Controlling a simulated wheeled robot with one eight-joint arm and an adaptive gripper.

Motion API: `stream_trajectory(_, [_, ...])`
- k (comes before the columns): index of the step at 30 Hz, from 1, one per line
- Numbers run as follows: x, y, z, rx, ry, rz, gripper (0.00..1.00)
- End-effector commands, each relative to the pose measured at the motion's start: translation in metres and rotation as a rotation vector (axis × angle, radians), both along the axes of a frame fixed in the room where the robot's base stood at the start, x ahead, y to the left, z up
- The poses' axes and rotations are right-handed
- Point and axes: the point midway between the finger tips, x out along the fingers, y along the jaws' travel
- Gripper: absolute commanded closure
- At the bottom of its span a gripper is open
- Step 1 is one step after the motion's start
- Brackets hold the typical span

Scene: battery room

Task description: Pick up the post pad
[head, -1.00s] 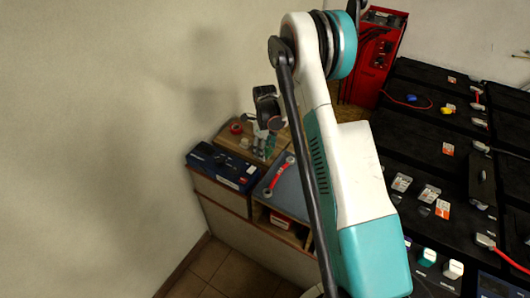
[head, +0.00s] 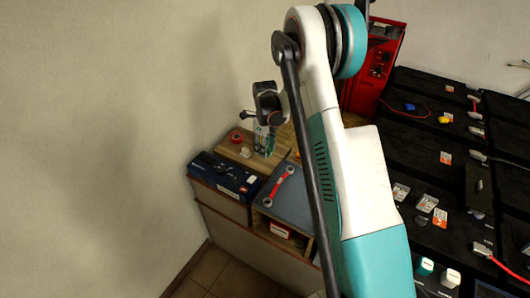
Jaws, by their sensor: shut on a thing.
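My gripper (head: 266,112) shows small and dark in the head view, to the left of my arm. It hangs in front of the wall, above the back of the low cabinet. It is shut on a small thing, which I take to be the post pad. The pad itself is too small and too hidden by the fingers to make out.
The wooden board (head: 232,147) below holds a red tape roll (head: 236,136) and small bottles. A blue-black box (head: 224,173) and a red wrench (head: 278,187) on a grey mat lie nearer. Black batteries (head: 437,175) and a red charger (head: 372,70) stand right.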

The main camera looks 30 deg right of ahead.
Motion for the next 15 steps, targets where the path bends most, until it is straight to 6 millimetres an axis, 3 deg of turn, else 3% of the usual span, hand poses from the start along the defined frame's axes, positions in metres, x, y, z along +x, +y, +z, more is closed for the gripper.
stream_trajectory(1, [0.0,0.0,0.019,0.0,0.0,0.0,0.77])
stream_trajectory(6, [-0.001,0.0,0.066,0.0,0.0,0.0,0.77])
stream_trajectory(15, [0.0,0.0,0.122,0.0,0.0,0.0,0.77])
